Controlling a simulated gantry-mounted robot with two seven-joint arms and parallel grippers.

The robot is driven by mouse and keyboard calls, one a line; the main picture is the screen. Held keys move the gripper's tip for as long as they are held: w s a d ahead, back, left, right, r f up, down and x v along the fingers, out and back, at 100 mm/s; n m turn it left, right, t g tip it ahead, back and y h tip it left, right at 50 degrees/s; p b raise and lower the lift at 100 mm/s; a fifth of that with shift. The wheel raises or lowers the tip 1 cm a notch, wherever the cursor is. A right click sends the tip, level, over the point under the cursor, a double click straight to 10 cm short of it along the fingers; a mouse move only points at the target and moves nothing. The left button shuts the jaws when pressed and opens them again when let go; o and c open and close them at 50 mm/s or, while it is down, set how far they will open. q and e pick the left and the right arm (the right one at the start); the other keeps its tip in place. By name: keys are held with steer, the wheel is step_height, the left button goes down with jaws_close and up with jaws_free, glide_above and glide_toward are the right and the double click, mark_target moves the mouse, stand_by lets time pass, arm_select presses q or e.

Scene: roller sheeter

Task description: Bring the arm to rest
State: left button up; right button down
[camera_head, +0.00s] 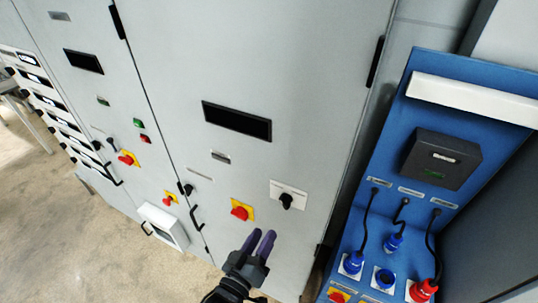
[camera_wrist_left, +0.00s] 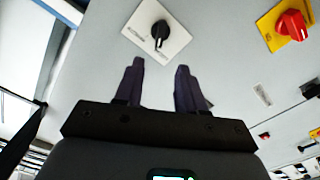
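My left gripper (camera_head: 258,243) is in front of the lower part of the grey cabinet door, below a black rotary knob on a white plate (camera_head: 288,195) and a red knob on a yellow plate (camera_head: 241,210). In the left wrist view my left gripper (camera_wrist_left: 157,75) has its two dark purple fingers apart, with nothing between them. The black knob (camera_wrist_left: 160,32) is just beyond the fingertips, and the red knob (camera_wrist_left: 291,23) is at upper right. I see no contact with either knob. My right gripper is not in view.
A blue panel (camera_head: 389,160) with cables, blue plugs and a red plug (camera_head: 422,290) stands at the right. More grey cabinets (camera_head: 75,95) with red switches and handles run to the left. The floor (camera_head: 60,220) at lower left is clear.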

arm_select(q)
steer(key=s+a+f+m+g+y+p, duration=0.2)
steer(key=s+a+g, duration=0.4)
steer(key=s, duration=0.5)
steer(key=s+a+f+m+g+y+p, duration=0.1)
steer(key=s+a+f+g+y+p, duration=0.1)
steer(key=s+a+f+g+y, duration=0.2)
steer(key=s+a+f+g, duration=0.3)
steer(key=s+a, duration=0.4)
steer(key=shift+s+a+m+y+p, duration=0.15)
steer(key=shift+s+m+y+p, duration=0.15)
steer(key=shift+m, duration=0.1)
